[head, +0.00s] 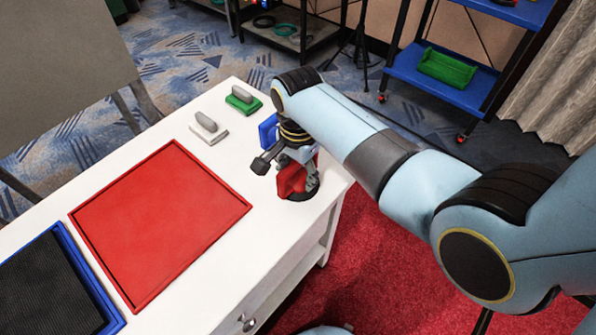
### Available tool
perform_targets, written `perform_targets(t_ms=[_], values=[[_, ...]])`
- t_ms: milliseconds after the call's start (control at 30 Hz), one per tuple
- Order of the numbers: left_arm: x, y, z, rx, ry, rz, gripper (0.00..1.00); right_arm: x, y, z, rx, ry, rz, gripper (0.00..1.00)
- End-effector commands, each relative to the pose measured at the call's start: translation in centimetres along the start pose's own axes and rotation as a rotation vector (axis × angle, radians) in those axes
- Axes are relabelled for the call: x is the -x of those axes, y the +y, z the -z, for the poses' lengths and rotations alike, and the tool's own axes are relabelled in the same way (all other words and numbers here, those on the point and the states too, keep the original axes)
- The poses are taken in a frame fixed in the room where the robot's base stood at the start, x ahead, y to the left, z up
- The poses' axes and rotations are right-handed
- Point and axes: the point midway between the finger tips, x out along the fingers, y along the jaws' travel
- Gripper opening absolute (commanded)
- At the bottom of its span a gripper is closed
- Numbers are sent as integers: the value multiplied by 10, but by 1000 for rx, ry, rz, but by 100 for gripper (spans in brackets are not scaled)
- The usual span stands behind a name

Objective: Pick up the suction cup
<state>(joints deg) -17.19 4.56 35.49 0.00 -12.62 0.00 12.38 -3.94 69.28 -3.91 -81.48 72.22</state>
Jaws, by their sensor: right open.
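The suction cup (291,182) has a red body and a dark round base, and stands near the right end of the white table (262,232). My right gripper (286,170) is open right above and around its top, with one dark finger out to the left. The gripper hides the upper part of the cup, and I cannot tell whether the fingers touch it. My left gripper is out of view.
A red tray (160,220) lies left of the cup, and a blue-rimmed black tray (50,290) beyond it. A grey-handled white block (208,128), a green one (243,100) and a blue item (268,130) stand along the back edge. Bare tabletop lies between red tray and cup.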

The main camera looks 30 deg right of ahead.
Motion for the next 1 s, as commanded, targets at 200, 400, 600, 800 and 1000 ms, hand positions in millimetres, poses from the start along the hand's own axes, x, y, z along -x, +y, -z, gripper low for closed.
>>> perform_targets(t_ms=[200, 400, 600, 800, 1000], values=[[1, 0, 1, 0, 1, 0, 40, -2, 0, 0, 0, 0, 0, 43], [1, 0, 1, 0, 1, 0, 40, -2, 0, 0, 0, 0, 0, 17], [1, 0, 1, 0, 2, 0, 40, -2, 0, 0, 0, 0, -1, 0], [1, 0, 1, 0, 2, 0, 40, -2, 0, 0, 0, 0, 0, 0], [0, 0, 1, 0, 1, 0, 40, -1, 0, 0, 0, 0, 0, 0]])
